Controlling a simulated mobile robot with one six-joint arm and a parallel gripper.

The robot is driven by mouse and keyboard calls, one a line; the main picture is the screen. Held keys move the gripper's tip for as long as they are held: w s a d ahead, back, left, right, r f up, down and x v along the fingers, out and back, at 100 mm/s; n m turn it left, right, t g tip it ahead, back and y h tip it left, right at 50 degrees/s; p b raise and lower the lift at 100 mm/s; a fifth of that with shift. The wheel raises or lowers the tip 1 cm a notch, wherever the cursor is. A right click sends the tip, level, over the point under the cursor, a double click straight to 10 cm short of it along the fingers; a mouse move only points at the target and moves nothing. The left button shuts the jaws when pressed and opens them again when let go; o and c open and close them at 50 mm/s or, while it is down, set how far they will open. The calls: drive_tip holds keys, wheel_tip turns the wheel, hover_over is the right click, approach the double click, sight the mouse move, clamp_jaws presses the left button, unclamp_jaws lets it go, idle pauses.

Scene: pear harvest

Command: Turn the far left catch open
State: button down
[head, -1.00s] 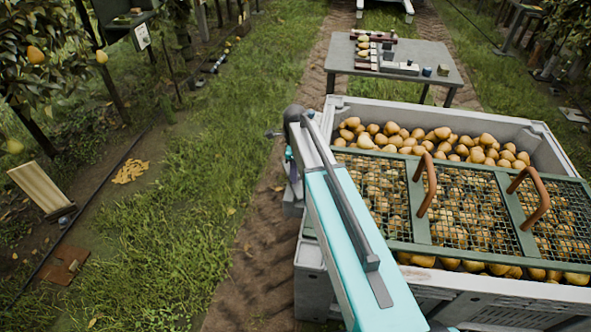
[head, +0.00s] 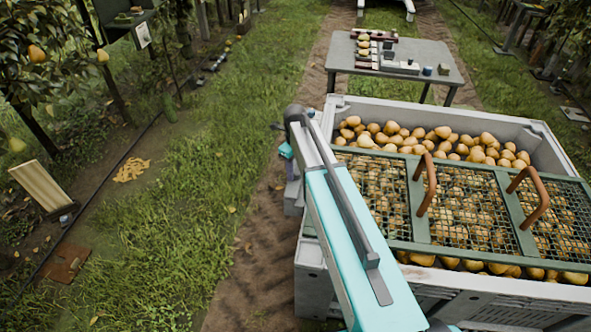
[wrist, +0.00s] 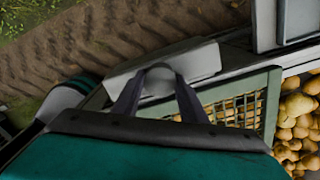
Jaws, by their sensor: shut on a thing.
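In the wrist view, my gripper (wrist: 160,84) has its two dark fingers closed about a rounded grey knob (wrist: 160,74), which looks like the far left catch. The knob sits beside a pale block at the edge of the crate. The green-framed mesh lid (head: 421,196) lies over the pears in the grey crate (head: 313,274); its frame corner also shows in the wrist view (wrist: 272,100). How far the catch is turned cannot be told.
The lid has two brown handles (head: 427,184), (head: 529,194) standing up. A grey table (head: 440,75) with small items stands beyond the crate. Grass and a bare dirt track (head: 250,250) lie left of the crate. A wooden board (head: 40,186) leans at the far left.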

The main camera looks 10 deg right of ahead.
sight(295, 170)
drive_tip(key=shift+w+a+r, duration=0.1)
drive_tip(key=shift+w+a, duration=0.05)
drive_tip(key=shift+w, duration=0.1)
drive_tip(key=c, duration=1.2)
unclamp_jaws()
drive_tip(key=shift+o, duration=0.5)
drive_tip(key=shift+s, duration=0.1)
wheel_tip(295, 170, up, 14)
drive_tip(key=b, duration=0.1)
